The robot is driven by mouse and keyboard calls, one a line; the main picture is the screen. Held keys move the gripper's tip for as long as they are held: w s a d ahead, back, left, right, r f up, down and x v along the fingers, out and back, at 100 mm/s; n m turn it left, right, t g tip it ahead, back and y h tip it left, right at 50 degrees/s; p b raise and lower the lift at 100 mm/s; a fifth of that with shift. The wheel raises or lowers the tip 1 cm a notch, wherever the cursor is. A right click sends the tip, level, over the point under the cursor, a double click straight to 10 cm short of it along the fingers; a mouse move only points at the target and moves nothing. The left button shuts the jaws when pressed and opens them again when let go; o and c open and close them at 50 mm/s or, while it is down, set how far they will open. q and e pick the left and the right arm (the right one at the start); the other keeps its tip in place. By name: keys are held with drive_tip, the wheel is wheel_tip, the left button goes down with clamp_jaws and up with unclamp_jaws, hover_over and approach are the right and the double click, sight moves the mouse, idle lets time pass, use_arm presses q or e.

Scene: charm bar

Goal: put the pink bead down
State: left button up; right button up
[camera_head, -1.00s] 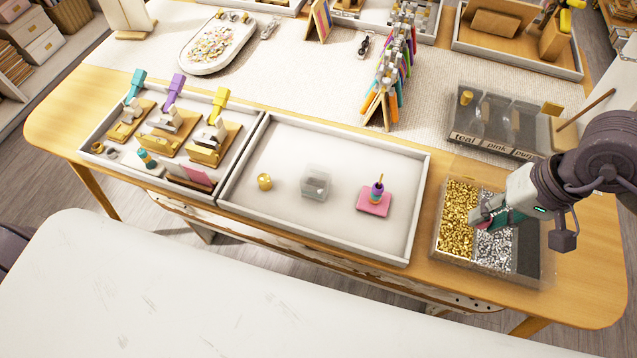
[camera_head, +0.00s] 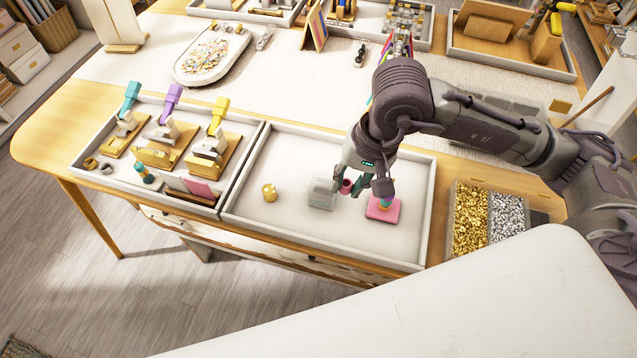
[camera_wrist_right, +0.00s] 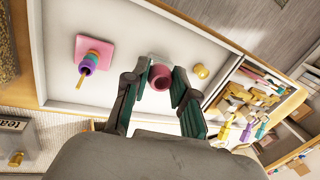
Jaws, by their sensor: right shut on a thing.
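The pink bead (camera_head: 346,186) is between the fingertips of my right gripper (camera_head: 350,188), over the white tray (camera_head: 290,228). The right wrist view shows the bead (camera_wrist_right: 160,77) with its hole facing the camera, held by the two fingers of the gripper (camera_wrist_right: 157,80). In the head view it appears beside the small clear box (camera_head: 320,194); whether it touches the tray I cannot tell. A pink square base (camera_head: 383,208) with beads stacked on a peg stands to the right, partly hidden by my arm. My left gripper is not in view.
A gold bead (camera_head: 269,192) stands in the tray at left. A tray with several small presses (camera_head: 155,157) adjoins on the left. Bins of gold and silver beads (camera_head: 470,215) lie to the right. The tray's front part is clear.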

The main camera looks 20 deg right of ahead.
drive_tip(key=w+a+f+p, duration=0.1)
drive_tip(key=w+f, duration=0.1)
drive_tip(key=f, duration=0.1)
drive_tip(key=w+a+f+p, duration=0.1)
drive_tip(key=w+f, duration=0.2)
drive_tip(key=w+a+f+p, duration=0.1)
drive_tip(key=w+f+p, duration=0.1)
drive_tip(key=shift+w+f, duration=0.35)
drive_tip(key=shift+f, duration=0.05)
use_arm(q)
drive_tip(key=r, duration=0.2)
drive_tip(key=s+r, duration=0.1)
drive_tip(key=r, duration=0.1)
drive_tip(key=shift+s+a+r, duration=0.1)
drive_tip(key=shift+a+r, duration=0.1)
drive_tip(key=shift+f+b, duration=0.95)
drive_tip(key=shift+b, duration=0.05)
use_arm(e)
drive_tip(key=shift+f, duration=0.7)
drive_tip(key=o, duration=0.6)
drive_tip(key=shift+s, duration=0.1)
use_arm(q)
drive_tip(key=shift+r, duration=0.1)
use_arm(e)
drive_tip(key=o, duration=0.3)
